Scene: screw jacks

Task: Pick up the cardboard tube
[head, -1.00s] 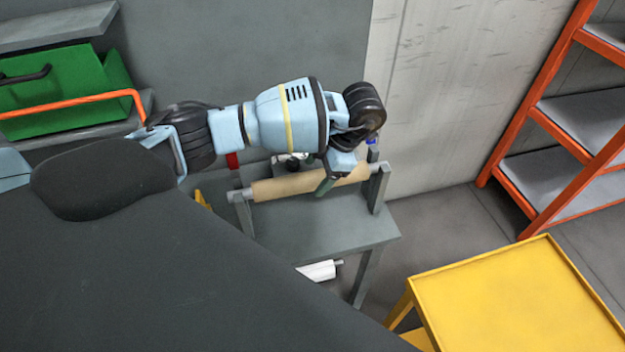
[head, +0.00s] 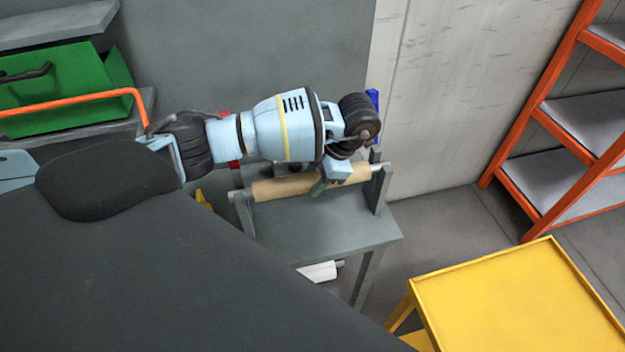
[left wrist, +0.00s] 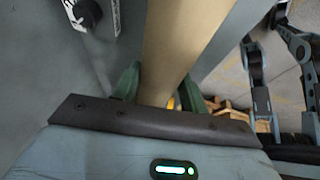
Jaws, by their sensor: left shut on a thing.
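The cardboard tube (head: 283,187) is a long brown roll. It lies level on a grey rod between two upright posts of a grey stand (head: 330,235). It also shows in the left wrist view (left wrist: 180,50), running between the green fingers. My left gripper (head: 321,187) reaches down onto the tube from above, right of its middle. In the left wrist view my left gripper (left wrist: 160,88) has one finger on each side of the tube and is shut on it. The gripper's wrist hides part of the tube's far side. My right gripper is not seen.
A yellow table (head: 515,300) stands at the lower right, its top clear. An orange-framed shelf rack (head: 560,125) is at the right. A green bin (head: 60,90) sits on a shelf at the left. A white roll (head: 318,271) shows below the stand's top.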

